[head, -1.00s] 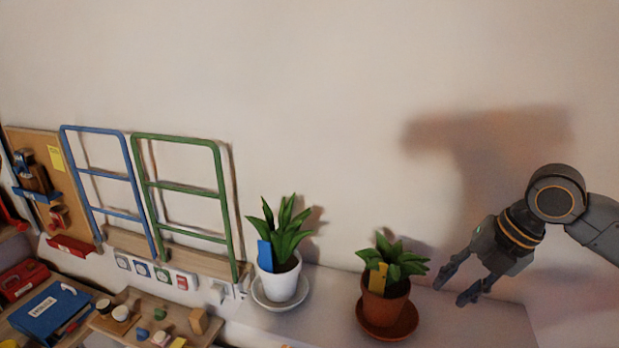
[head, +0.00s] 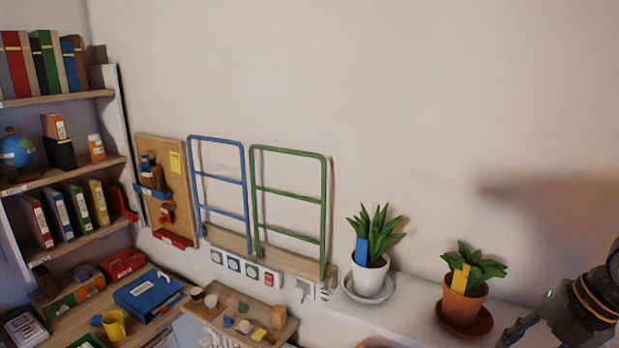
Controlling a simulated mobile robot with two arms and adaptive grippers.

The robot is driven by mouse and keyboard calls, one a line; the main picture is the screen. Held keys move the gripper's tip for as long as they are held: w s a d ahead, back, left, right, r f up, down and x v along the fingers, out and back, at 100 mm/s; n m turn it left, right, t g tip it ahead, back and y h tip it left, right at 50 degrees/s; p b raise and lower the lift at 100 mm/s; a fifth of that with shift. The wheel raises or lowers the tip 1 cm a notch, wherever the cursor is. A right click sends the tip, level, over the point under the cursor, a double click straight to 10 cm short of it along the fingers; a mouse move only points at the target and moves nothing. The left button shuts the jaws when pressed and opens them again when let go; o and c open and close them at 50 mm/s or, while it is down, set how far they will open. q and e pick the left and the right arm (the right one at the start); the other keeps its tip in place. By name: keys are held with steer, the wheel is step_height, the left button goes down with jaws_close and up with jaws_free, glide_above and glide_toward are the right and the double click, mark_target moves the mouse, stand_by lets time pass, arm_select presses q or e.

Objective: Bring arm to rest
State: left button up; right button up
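My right gripper (head: 518,334) is at the lower right of the head view, its arm coming in from the right edge. One finger shows to the right of the terracotta pot; the rest is cut off by the bottom edge, so I cannot tell how far its fingers are apart. Nothing is seen held in it. A plant in a terracotta pot (head: 463,302) with a yellow tag stands on a saucer, left of the gripper and apart from it. A plant in a white pot (head: 369,276) with a blue tag stands further left. My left gripper is not in view.
Both plants stand on a pale ledge (head: 400,318) along the wall. Blue (head: 220,180) and green (head: 290,189) racks are on the wall. A shelf unit (head: 60,180) with binders and a globe stands left. A desk (head: 85,307) holds a blue binder (head: 148,294) and a yellow mug (head: 114,325).

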steer(key=s+a+f+m, duration=0.3)
steer(key=a+f+m, duration=0.35)
steer(key=f, duration=0.45)
steer(key=s+a+f+m, duration=0.2)
steer(key=a+f+m, duration=0.4)
steer(key=f, duration=0.4)
steer(key=s+f+m+h, duration=0.3)
steer(key=s+f+m, duration=0.3)
steer(key=s+m, duration=0.6)
step_height(320, 180, down, 36)
steer(key=s+g+b, duration=0.1)
steer(key=s+b, duration=0.2)
steer(key=b, duration=0.5)
arm_select(q)
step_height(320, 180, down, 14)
steer(key=b, duration=0.6)
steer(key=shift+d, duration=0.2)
arm_select(e)
steer(key=s+d+f, duration=0.1)
steer(key=s+f, duration=0.6)
steer(key=f, duration=0.3)
steer(key=s+d+f+g, duration=0.1)
steer(key=s+d+f, duration=0.1)
steer(key=s+f, duration=0.6)
step_height(320, 180, down, 2)
steer(key=shift+s+d+f, duration=0.15)
steer(key=shift+s+d, duration=0.1)
steer(key=shift+s, duration=0.05)
